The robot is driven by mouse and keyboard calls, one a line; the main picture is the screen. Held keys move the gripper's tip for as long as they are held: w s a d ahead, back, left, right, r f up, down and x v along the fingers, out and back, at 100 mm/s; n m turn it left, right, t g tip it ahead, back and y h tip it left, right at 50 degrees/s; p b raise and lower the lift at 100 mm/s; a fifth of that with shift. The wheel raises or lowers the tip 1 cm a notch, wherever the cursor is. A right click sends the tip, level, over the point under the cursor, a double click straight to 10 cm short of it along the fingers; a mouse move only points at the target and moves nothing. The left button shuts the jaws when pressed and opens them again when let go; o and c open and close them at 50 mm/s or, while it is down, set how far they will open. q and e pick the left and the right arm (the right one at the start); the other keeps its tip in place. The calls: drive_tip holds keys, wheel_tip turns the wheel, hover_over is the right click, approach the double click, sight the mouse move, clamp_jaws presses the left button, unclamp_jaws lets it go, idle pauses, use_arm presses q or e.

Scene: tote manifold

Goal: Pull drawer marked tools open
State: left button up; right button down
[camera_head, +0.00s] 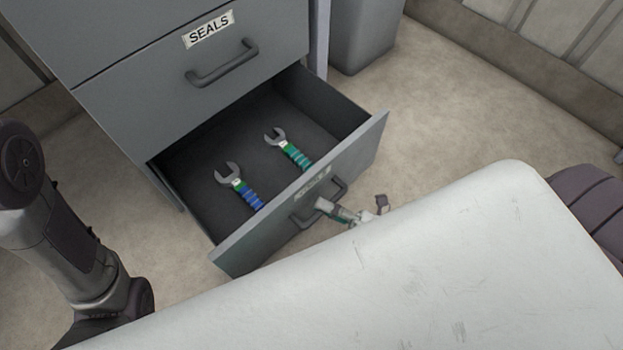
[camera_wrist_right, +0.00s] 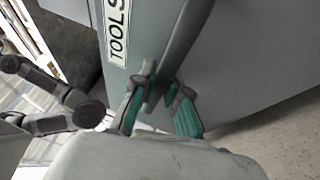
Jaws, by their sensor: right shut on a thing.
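The tools drawer (camera_head: 233,254) is the lower drawer of a grey cabinet, and it stands open. Its TOOLS label (camera_wrist_right: 117,32) reads clearly in the right wrist view. Inside lie a wrench with a blue grip (camera_head: 240,187) and a wrench with a teal grip (camera_head: 288,149). My right gripper (camera_head: 328,206) is at the drawer's dark handle (camera_head: 338,189). In the right wrist view my right gripper (camera_wrist_right: 160,98) has its fingers on either side of the handle bar (camera_wrist_right: 183,40), shut on it. My left arm shows at the left, but its gripper is out of view.
The SEALS drawer (camera_head: 170,98) above is shut, with its own handle (camera_head: 222,64). A grey bin (camera_head: 366,34) stands behind the cabinet's right side. Bare floor (camera_head: 450,110) lies to the right of the open drawer.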

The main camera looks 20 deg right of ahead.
drive_tip(key=shift+s+d+p, duration=0.15)
drive_tip(key=shift+s+d, duration=0.2)
drive_tip(key=shift+s, duration=0.55)
drive_tip(key=shift+s+d+p, duration=0.15)
drive_tip(key=shift+s+d, duration=0.15)
drive_tip(key=shift+s, duration=0.55)
drive_tip(key=c, duration=1.2)
unclamp_jaws()
drive_tip(key=v, duration=1.2)
drive_tip(key=shift+f, duration=0.15)
